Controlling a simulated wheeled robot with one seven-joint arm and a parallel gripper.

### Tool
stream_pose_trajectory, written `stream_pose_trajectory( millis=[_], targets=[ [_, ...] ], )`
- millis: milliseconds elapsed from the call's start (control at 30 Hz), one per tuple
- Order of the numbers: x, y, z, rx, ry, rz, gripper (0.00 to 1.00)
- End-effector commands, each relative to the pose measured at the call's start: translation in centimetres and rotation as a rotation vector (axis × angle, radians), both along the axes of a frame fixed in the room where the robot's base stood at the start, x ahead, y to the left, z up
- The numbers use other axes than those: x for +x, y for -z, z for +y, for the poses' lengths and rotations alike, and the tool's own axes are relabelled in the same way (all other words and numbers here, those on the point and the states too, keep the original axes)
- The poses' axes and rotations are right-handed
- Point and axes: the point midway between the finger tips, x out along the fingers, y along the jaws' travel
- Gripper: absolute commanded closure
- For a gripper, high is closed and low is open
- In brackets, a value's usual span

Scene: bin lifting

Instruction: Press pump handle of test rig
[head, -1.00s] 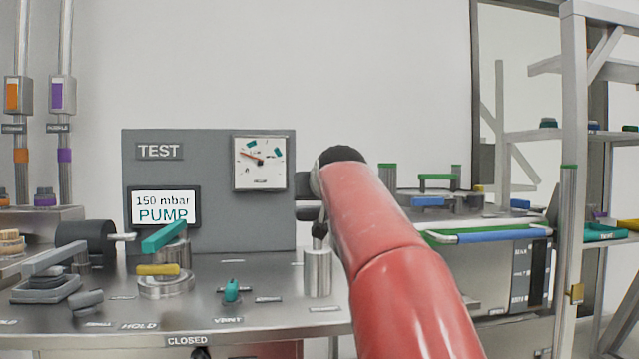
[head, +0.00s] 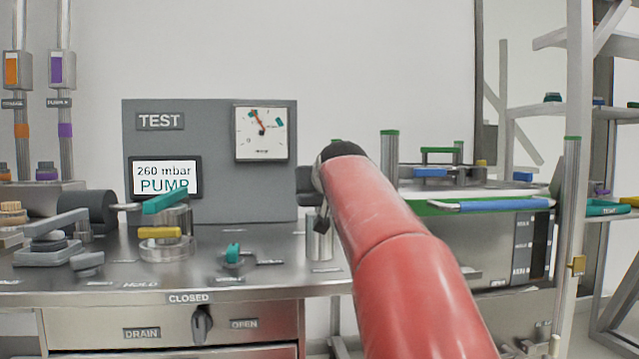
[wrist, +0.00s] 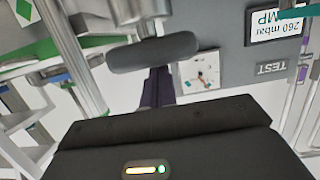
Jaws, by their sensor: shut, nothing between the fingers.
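The test rig's grey panel (head: 220,205) stands on the steel bench. Its screen (head: 165,178) reads 260 mbar PUMP, and a round-scale gauge (head: 262,145) sits at its upper right. The dark pump handle (wrist: 152,54) shows in the wrist view as a rounded crossbar in front of my gripper (wrist: 156,78). My fingers are shut and empty, with their tips at the bar; I cannot tell whether they touch.
A yellow-handled valve (head: 160,233), teal lever (head: 167,201) and small teal VENT knob (head: 233,254) stand left of my arm. A drain knob (head: 202,325) points to CLOSED on the bench front. A bin with a blue-grip handle (head: 505,204) and a shelf rack stand right.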

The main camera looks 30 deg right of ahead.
Motion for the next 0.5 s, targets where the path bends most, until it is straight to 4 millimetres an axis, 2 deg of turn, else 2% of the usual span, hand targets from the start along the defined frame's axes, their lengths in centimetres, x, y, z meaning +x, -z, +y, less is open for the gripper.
stream_pose_trajectory(
  millis=[33, 333, 500],
  targets=[
    [0.1, 0.7, 0.0, 0.004, 0.000, 0.012, 1.00],
    [0.1, 0.6, -0.1, 0.005, 0.000, 0.017, 1.00],
    [0.1, -0.9, 0.0, 0.005, -0.001, 0.016, 1.00]
  ],
)
